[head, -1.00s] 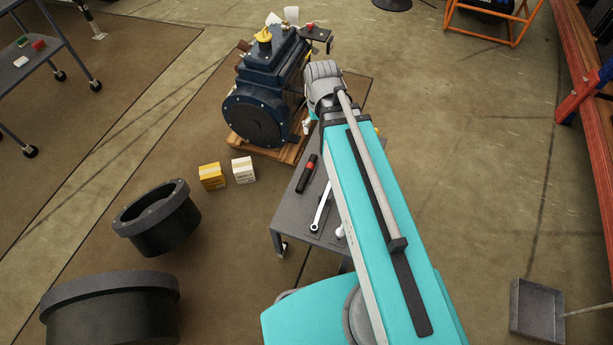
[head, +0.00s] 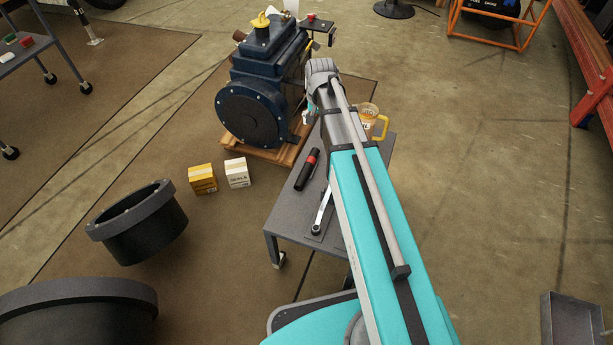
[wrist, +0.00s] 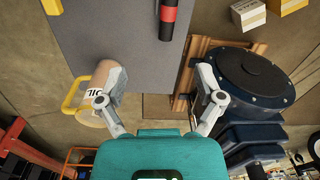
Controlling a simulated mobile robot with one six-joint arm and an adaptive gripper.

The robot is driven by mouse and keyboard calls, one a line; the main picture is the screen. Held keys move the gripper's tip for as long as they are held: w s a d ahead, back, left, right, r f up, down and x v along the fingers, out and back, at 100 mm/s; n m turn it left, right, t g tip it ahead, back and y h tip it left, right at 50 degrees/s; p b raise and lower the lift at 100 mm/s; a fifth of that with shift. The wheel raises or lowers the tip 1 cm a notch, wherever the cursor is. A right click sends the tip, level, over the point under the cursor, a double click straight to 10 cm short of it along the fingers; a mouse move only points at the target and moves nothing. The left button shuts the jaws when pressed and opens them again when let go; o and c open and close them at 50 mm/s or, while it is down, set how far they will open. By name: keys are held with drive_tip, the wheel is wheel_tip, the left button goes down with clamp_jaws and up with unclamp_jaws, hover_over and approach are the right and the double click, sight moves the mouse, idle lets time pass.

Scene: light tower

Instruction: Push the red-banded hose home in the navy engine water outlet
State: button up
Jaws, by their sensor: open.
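The red-banded hose (head: 307,170), a short black tube with a red band, lies on the grey cart top. It also shows in the wrist view (wrist: 168,14), cut off by the top edge. The navy engine (head: 262,85) stands on a wooden pallet beyond the cart; its round dark end cover is at the right in the wrist view (wrist: 252,78). I cannot pick out its water outlet with certainty. My gripper (wrist: 158,92) is open and empty, with spread fingers over the cart's edge area, apart from the hose.
An oil jug (head: 370,122) with a yellow handle stands on the cart (head: 290,222), close to my left finger in the wrist view. A wrench (head: 323,213) lies near the hose. Two small boxes (head: 203,179) and black round tubs (head: 138,222) are on the floor.

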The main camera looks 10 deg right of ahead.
drive_tip(key=m+b, duration=0.2)
drive_tip(key=b, duration=0.5)
hover_over(313, 153)
drive_tip(key=d, duration=0.1)
wheel_tip(313, 153, down, 8)
drive_tip(key=shift+f, duration=0.15)
drive_tip(key=shift+s, duration=0.1)
drive_tip(key=shift+f, duration=0.1)
drive_tip(key=f+b, duration=0.8)
drive_tip(key=shift+a+f, duration=0.2)
drive_tip(key=f+b, duration=0.3)
drive_tip(key=b, duration=0.1)
drive_tip(key=shift+a+f, duration=0.3)
drive_tip(key=shift+f+b, duration=0.8)
